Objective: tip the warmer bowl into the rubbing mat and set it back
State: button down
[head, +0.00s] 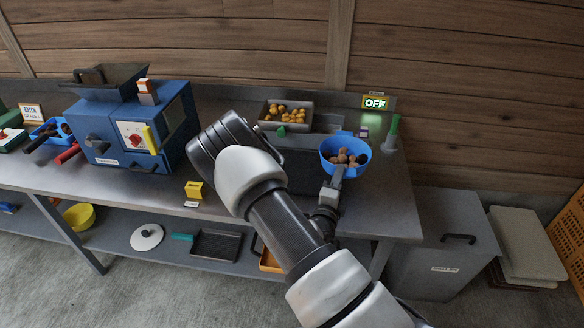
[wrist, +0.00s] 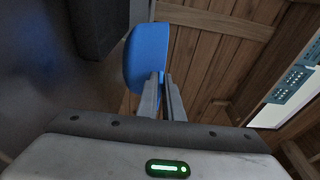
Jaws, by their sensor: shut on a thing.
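A blue bowl (head: 345,157) with brown chestnuts in it is at the right end of the steel bench in the head view, looking about upright. My gripper (head: 334,184) is shut on its near rim. In the wrist view the bowl (wrist: 147,57) shows side-on, with its wall between the fingers of my gripper (wrist: 165,85); its contents are hidden there. I cannot tell whether the bowl touches the bench. A dark box (head: 297,160) stands just left of it, partly behind my arm. I cannot tell for sure which thing is the rubbing mat.
A tray (head: 264,123) of yellow chestnuts sits behind the box. A blue machine (head: 133,127) is at left. A grey bin (head: 445,240) stands right of the bench.

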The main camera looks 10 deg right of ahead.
jog(key=shift+a+r, duration=0.1)
jog(key=shift+w+a+n+t+b, duration=0.25)
jog(key=shift+a+n+b, duration=0.6)
jog(key=shift+n, duration=0.2)
jog(key=shift+w+a+n+t+b, duration=0.2)
jog(key=shift+w+a+n+b, duration=0.1)
jog(key=shift+a+n+b, duration=0.6)
jog(key=shift+w+a+n+t+b, duration=0.25)
jog(key=shift+a+n+b, duration=0.4)
jog(key=shift+a+n, duration=0.45)
jog(key=shift+w+a+f+n+b, duration=0.2)
jog(key=shift+a+n+b, duration=0.15)
jog(key=shift+n+b, duration=0.15)
jog(key=shift+w+a+f+n+b, duration=0.15)
jog(key=shift+a+n+b, duration=0.2)
jog(key=shift+n, duration=0.2)
jog(key=shift+a+f+n+t+y+b, duration=0.4)
jog(key=shift+n+b, duration=0.5)
jog(key=shift+b, duration=0.05)
